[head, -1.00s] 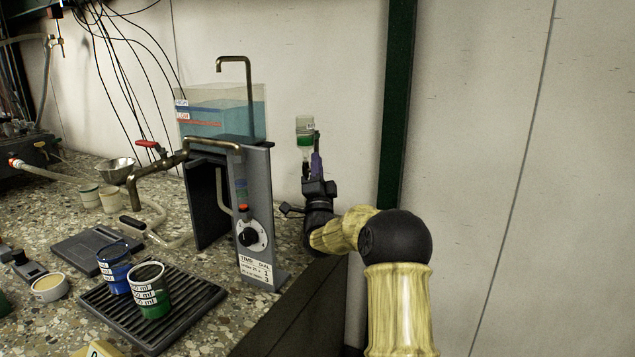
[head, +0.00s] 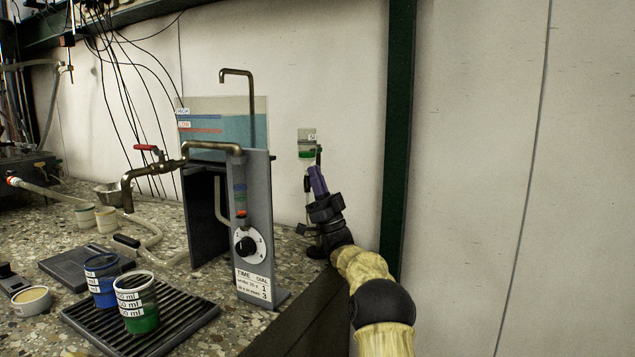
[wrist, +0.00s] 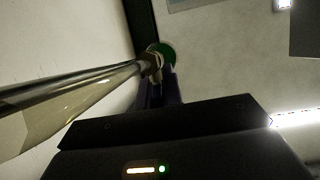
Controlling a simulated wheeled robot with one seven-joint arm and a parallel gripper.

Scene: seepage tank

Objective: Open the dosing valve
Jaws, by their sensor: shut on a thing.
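A small clear vessel (head: 306,140) with a white label and green liquid at its bottom is by the back wall, with a thin stem below it. My gripper (head: 318,165) is raised beside this stem, its purple fingers pointing up. In the wrist view, a long clear tube (wrist: 75,96) runs in from the left to a pale fitting and a round green part (wrist: 166,52) at the purple fingers (wrist: 160,90). My gripper is shut on what looks like the dosing valve at this fitting. The fingers hide much of it, so its handle position cannot be told.
A grey stand with a dial (head: 246,243) and a water tank (head: 225,128) are left of my arm. A pipe with a red lever (head: 146,148) is further left. Blue (head: 102,280) and green (head: 137,303) cups stand on a ribbed tray (head: 185,325). A dark green post (head: 399,130) rises at right.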

